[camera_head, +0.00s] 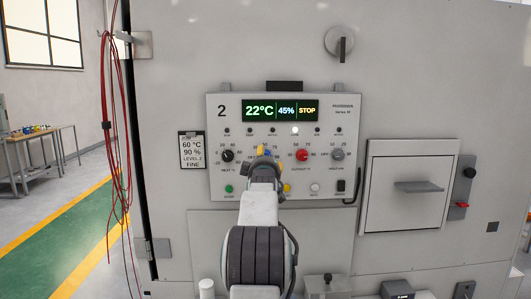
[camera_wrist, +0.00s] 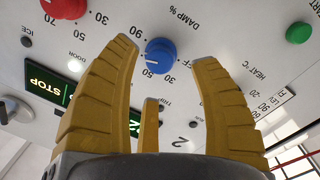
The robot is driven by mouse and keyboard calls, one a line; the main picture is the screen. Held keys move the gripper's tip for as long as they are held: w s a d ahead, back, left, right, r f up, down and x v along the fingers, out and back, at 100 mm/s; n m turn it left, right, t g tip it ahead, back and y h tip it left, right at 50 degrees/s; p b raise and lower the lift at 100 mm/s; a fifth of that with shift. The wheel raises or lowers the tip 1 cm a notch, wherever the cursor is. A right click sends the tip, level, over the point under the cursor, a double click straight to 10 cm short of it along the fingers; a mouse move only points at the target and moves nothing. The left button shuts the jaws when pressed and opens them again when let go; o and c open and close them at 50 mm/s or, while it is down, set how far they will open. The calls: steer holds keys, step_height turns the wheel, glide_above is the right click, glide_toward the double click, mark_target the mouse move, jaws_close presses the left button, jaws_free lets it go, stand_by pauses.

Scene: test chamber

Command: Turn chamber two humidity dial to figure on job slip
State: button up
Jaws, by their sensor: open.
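The chamber two panel (camera_head: 350,115) has a big "2" and a display (camera_head: 281,111) reading 22°C, 45%, STOP. The job slip (camera_head: 192,152) on a clipboard left of the panel reads 60 °C, 90 %, LEVEL 2, FINE. The blue DAMP % dial (camera_wrist: 162,56) shows in the wrist view with its scale upside down; its pale mark seems near 50. In the head view my arm mostly hides this dial. My gripper (camera_wrist: 160,48) is open, its yellow fingers on either side of the dial. I cannot tell whether they touch it.
A black dial (camera_head: 227,156) lies left of my gripper, a red dial (camera_head: 302,155) and a grey dial (camera_head: 337,155) right. A green button (camera_head: 229,188) and yellow button (camera_head: 287,188) sit below. Red cables (camera_head: 115,130) hang at the left. A handled hatch (camera_head: 408,205) is at the right.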

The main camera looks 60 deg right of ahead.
steer(key=shift+p+x, duration=1.3)
steer(key=shift+x, duration=1.15)
jaws_close()
